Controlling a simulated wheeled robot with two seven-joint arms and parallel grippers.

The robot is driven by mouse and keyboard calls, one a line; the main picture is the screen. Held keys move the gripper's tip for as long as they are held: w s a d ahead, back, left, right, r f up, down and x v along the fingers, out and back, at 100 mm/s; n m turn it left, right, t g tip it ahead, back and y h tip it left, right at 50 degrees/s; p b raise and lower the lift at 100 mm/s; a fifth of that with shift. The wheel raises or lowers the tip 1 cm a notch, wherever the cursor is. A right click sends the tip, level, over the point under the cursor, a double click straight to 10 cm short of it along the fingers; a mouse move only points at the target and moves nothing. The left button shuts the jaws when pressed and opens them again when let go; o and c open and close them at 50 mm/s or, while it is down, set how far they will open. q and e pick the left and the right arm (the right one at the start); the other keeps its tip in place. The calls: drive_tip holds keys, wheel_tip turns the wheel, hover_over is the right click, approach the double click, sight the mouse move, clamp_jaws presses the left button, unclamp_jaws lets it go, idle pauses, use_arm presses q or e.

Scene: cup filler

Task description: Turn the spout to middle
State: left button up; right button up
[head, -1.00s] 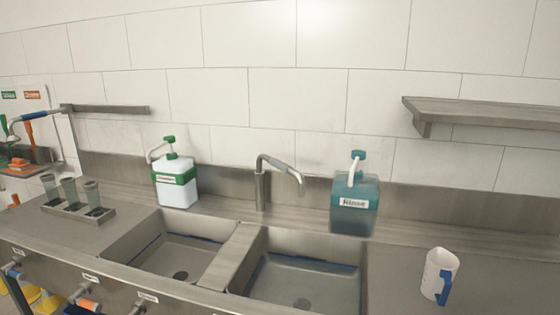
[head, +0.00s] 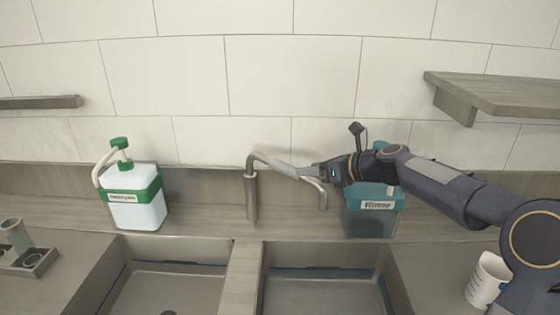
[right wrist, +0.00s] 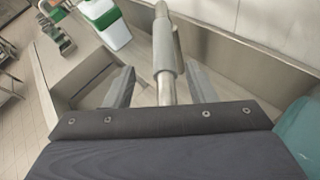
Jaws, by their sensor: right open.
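The spout (head: 273,162) is a grey metal tap on an upright post behind the two sinks. It arches to the right, and its tip hangs toward the right sink side. My right gripper (head: 308,172) is at the spout's outer half, in front of the teal bottle. In the right wrist view the spout's thick grey sleeve (right wrist: 164,54) runs between the two spread fingers of my right gripper (right wrist: 160,80), with gaps on both sides. The gripper is open around the spout. My left gripper is not in view.
The left sink (head: 165,285) and right sink (head: 320,292) lie in front. A white bottle with green pump (head: 137,209) stands left. A teal bottle (head: 372,222) stands right, partly hidden by my arm. A white jug (head: 484,280) is at right. A shelf (head: 490,92) juts out above.

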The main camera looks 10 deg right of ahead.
sight(291, 169)
drive_tip(key=p+x, duration=0.1)
drive_tip(key=x, duration=0.7)
drive_tip(key=shift+w+d+f+p, duration=0.1)
drive_tip(key=shift+w+d+p, duration=0.1)
drive_tip(key=shift+p, duration=0.1)
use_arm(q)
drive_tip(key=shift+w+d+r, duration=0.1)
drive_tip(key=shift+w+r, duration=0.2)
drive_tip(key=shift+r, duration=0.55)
use_arm(e)
drive_tip(key=shift+c, duration=0.2)
clamp_jaws()
